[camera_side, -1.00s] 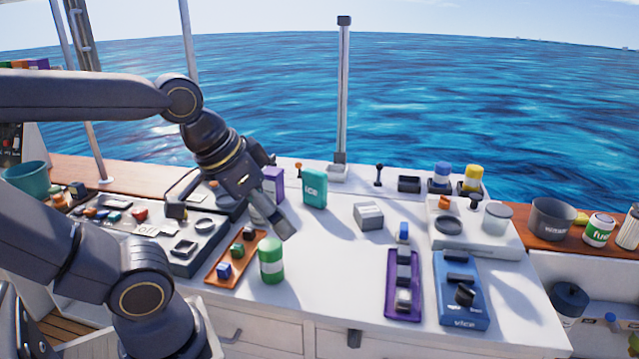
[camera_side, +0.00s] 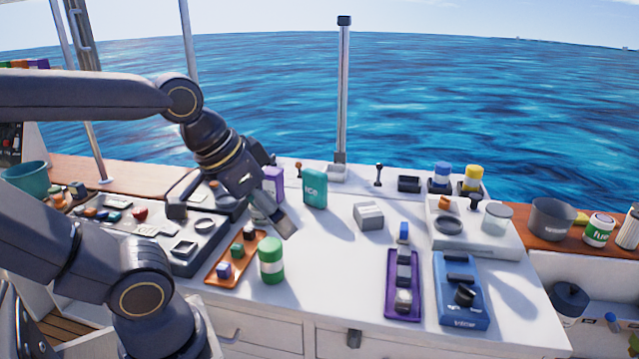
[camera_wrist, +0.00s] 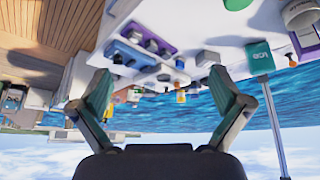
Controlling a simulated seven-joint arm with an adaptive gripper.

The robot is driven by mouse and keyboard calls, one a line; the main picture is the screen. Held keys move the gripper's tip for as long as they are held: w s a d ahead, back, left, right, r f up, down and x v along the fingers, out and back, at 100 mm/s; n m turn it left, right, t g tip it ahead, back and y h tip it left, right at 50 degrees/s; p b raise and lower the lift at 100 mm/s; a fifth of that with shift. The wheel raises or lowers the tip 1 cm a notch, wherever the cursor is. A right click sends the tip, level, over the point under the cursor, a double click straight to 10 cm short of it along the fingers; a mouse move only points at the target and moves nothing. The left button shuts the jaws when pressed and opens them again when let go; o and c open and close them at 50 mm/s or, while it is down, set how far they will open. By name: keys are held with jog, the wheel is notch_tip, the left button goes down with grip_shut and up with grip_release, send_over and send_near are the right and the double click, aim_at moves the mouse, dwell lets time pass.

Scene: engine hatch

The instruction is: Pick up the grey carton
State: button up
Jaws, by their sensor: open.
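The grey carton (camera_side: 368,215) is a small box with a light label, resting on the white counter near its middle in the side view. In the wrist view, which is upside down, a small grey box (camera_wrist: 207,58) beside the teal ice pack looks like the same carton. My gripper (camera_side: 284,224) is above the counter to the left of the carton, tilted and apart from it. In the wrist view my gripper (camera_wrist: 158,72) has its two fingers spread wide with nothing held between them.
A teal ice pack (camera_side: 314,187) stands behind and left of the carton. A green-and-white can (camera_side: 271,260) stands below my gripper, beside an orange tray (camera_side: 226,281). A purple tray (camera_side: 404,302) and a blue unit (camera_side: 461,291) lie front right. Counter around the carton is mostly clear.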

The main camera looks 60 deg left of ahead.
jog(key=w+r+n+t+h, duration=0.1)
jog(key=w+r+n, duration=0.8)
jog(key=n, duration=0.4)
jog(key=n+g, duration=0.1)
jog(key=n, duration=1.7)
send_over(367, 209)
jog(key=s+d, duration=0.2)
jog(key=s, duration=0.3)
notch_tip(367, 209, down, 12)
jog(key=shift+n+g+h, duration=0.3)
jog(key=shift+g, duration=0.4)
jog(key=w+a+f, duration=0.1)
jog(key=f, duration=0.4)
jog(key=a+f, duration=0.1)
jog(key=f, duration=0.5)
jog(key=w+a+f, duration=0.1)
jog(key=f, duration=0.4)
jog(key=shift+w+f, duration=0.25)
jog(key=shift+w, duration=0.05)
jog(key=shift+w+d+x, duration=0.1)
jog(key=shift+d+x, duration=0.05)
jog(key=shift+x, duration=1.45)
jog(key=shift+w+d+x, duration=0.1)
jog(key=shift+x, duration=1.45)
jog(key=shift+r, duration=0.1)
jog(key=shift+c, duration=0.2)
